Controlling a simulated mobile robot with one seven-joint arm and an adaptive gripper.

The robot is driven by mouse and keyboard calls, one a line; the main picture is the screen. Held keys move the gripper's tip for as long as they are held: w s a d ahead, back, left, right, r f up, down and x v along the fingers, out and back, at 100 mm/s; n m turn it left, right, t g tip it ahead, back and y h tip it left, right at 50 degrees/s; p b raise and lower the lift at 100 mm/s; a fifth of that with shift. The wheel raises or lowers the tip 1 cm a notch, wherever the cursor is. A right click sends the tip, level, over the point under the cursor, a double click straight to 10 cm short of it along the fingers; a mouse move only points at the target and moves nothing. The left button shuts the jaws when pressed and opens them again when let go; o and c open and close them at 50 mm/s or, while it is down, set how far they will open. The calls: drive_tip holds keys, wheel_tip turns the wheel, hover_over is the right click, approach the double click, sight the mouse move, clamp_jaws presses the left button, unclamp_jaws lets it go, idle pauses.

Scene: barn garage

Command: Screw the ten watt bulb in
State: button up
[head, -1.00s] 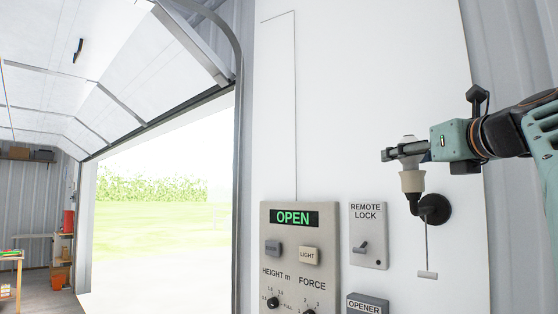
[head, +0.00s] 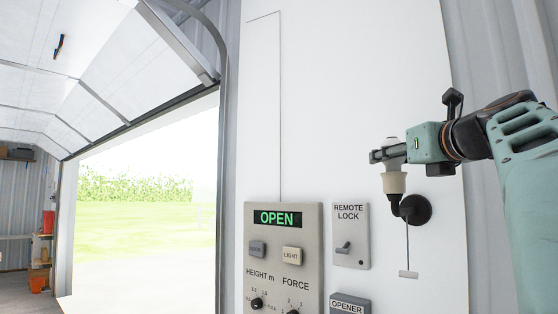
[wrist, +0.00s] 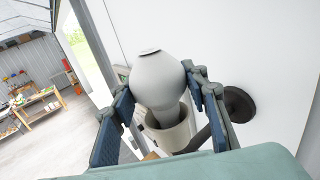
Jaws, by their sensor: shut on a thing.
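A pale bulb (wrist: 157,80) stands nearly upright with its neck down inside the mouth of a cream cup-shaped socket (head: 394,183). The socket also shows in the wrist view (wrist: 172,132). It sits on a black elbow mount (head: 415,209) on the white wall panel. My gripper (head: 389,153) comes from the right and is shut on the bulb's glass. In the wrist view, one finger of my gripper (wrist: 160,88) is on each side of the bulb. The bulb's base is hidden inside the socket, so I cannot tell how deep its thread sits.
A pull cord with a small handle (head: 408,274) hangs below the mount. A remote lock switch (head: 351,236) and a control panel (head: 262,219) reading OPEN are to its left. The garage door (head: 120,60) is raised at the left. A workbench (wrist: 40,105) stands far off.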

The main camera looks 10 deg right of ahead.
drive_tip(key=shift+a+r+m+h+p, duration=0.15)
drive_tip(key=shift+a+m+h+p, duration=0.1)
drive_tip(key=shift+m+h+p, duration=0.5)
drive_tip(key=shift+d+m+h+p, duration=0.1)
drive_tip(key=shift+m+h+p, duration=0.3)
drive_tip(key=shift+h, duration=0.65)
drive_tip(key=shift+m+g+h+p, duration=0.25)
drive_tip(key=shift+g+h+p, duration=0.05)
drive_tip(key=shift+p, duration=0.1)
drive_tip(key=shift+m+g+h+p, duration=0.5)
drive_tip(key=shift+m+h+p, duration=0.75)
drive_tip(key=shift+p, duration=1.25)
drive_tip(key=shift+h, duration=0.55)
drive_tip(key=shift+p, duration=0.35)
drive_tip(key=shift+s+d+g+h+p, duration=0.1)
drive_tip(key=shift+g+h+p, duration=0.2)
drive_tip(key=shift+p, duration=0.15)
drive_tip(key=shift+m, duration=0.25)
drive_tip(key=shift+m+g+h+p, duration=0.3)
drive_tip(key=shift+g+h+p, duration=0.1)
drive_tip(key=shift+h+p, duration=0.15)
